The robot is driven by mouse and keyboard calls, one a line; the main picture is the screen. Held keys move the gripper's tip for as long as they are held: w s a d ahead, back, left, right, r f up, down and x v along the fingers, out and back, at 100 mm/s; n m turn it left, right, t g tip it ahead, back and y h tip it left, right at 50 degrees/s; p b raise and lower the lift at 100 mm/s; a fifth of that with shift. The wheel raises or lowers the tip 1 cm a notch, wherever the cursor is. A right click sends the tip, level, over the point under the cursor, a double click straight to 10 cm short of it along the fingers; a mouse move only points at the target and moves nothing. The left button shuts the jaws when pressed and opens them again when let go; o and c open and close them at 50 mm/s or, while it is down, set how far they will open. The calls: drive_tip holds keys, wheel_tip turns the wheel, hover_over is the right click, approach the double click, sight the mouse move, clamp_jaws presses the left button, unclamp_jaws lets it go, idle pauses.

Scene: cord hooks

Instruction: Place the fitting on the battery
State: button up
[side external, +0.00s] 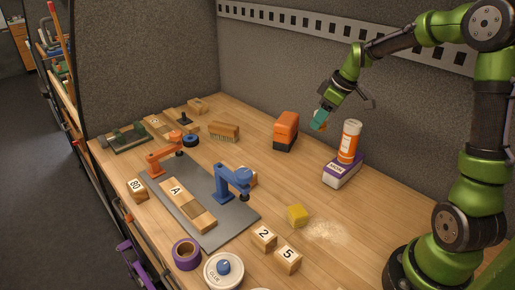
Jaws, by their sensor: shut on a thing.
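My gripper (321,115) is in the air at the upper right of the side external view, pointing down. It is shut on a small brownish piece, which I take to be the fitting (319,127); it shows just below the teal fingertips and is mostly hidden by them. The orange and black block, which looks like the battery (286,132), stands upright on the table to the left of my gripper and a little lower in the picture. The fitting and the battery are apart. The top of the battery looks bare.
An orange and white canister (349,142) stands on a purple and white box (342,170), right of the battery. A brush (223,131) lies to the left. A grey mat (231,226) holds orange and blue clamps. A yellow block (297,215) and numbered blocks stand in front.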

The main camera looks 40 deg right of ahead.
drive_tip(key=w+d, duration=0.1)
drive_tip(key=w, duration=0.3)
drive_tip(key=w+d+f, duration=0.1)
drive_tip(key=w+d, duration=0.1)
drive_tip(key=w, duration=0.3)
drive_tip(key=w+d, duration=0.1)
drive_tip(key=w, duration=0.3)
drive_tip(key=shift+w+d+f, duration=0.15)
drive_tip(key=shift+d+f, duration=0.1)
drive_tip(key=shift+d, duration=0.05)
drive_tip(key=shift+f, duration=1.7)
drive_tip(key=shift+f, duration=0.15)
drive_tip(key=o, duration=1.1)
